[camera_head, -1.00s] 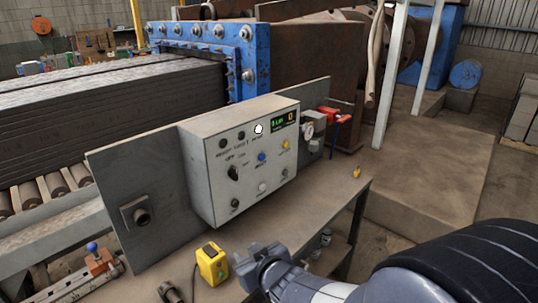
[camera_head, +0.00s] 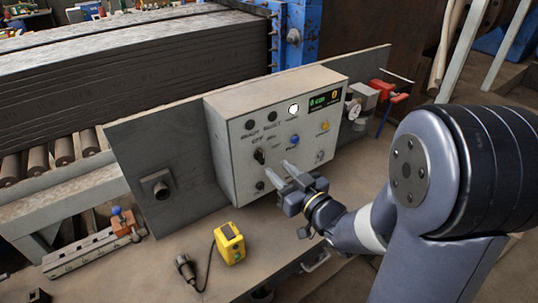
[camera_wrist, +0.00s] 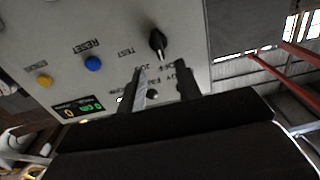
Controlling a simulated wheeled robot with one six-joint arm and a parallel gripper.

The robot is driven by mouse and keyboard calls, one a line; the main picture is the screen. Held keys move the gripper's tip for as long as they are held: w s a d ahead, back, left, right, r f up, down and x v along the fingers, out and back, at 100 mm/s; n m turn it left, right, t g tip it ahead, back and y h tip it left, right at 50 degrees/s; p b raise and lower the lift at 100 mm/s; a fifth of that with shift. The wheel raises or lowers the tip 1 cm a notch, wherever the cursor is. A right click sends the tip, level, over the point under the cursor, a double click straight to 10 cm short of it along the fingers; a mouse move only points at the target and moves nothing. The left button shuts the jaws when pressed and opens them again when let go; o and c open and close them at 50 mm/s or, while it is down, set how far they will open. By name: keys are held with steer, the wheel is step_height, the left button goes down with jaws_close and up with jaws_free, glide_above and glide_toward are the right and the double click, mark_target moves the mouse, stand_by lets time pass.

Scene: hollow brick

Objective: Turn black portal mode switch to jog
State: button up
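The grey control box (camera_head: 231,170) stands on the bench with its panel facing me. The black mode switch (camera_head: 259,157) is on the panel's left half, and it also shows in the wrist view (camera_wrist: 158,43). OFF, JOG and TEST labels surround it. Its white mark points toward the OFF and JOG side, but I cannot tell exactly which label. My gripper (camera_head: 280,168) is in front of the panel, just below and right of the switch. In the wrist view its fingers (camera_wrist: 160,70) are apart with nothing between them, and the switch lies just beyond the tips.
A blue RESET button (camera_head: 295,140), a yellow button (camera_head: 325,126) and a display (camera_head: 325,102) are right of the switch. A yellow device (camera_head: 229,243) and its black cable lie on the bench (camera_head: 180,245) below. A gauge (camera_head: 355,109) is at the box's right.

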mark_target(263, 156)
steer(key=shift+p+x, duration=0.75)
steer(key=shift+x, duration=2.4)
steer(key=shift+c, duration=0.4)
jaws_close()
